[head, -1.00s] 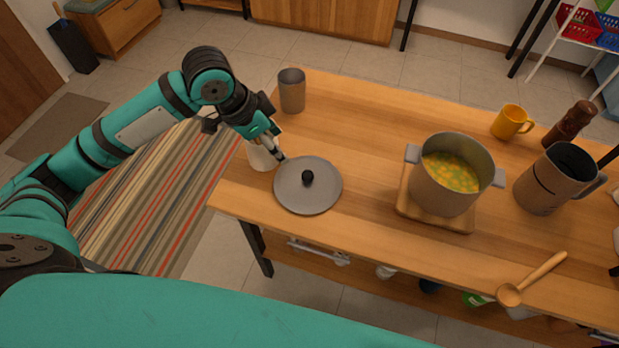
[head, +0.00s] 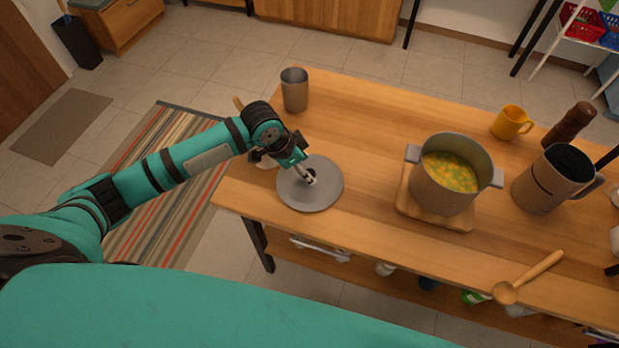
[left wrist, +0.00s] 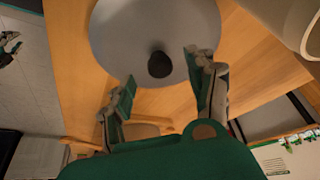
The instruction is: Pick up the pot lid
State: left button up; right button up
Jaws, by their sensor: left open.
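The grey round pot lid (head: 318,193) lies flat on the left part of the wooden table, its dark knob mostly behind my gripper in the head view. My left gripper (head: 308,179) is over the lid at the knob. In the left wrist view the lid (left wrist: 120,42) and its black knob (left wrist: 160,65) show whole or nearly so. There my left gripper (left wrist: 160,75) is open, with a finger on each side of the knob and nothing held. I cannot tell whether the fingers touch the knob. My right gripper is not in view.
A grey pot (head: 440,195) with yellow-green food stands on a wooden board right of the lid. A grey cup (head: 295,92) stands behind the lid. A pitcher (head: 545,185), a yellow mug (head: 508,124) and a wooden spoon (head: 530,278) are further right.

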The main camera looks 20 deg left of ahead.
pick_arm(q)
jog(key=shift+x, duration=1.5)
jog(key=shift+r, duration=0.1)
grip_shut()
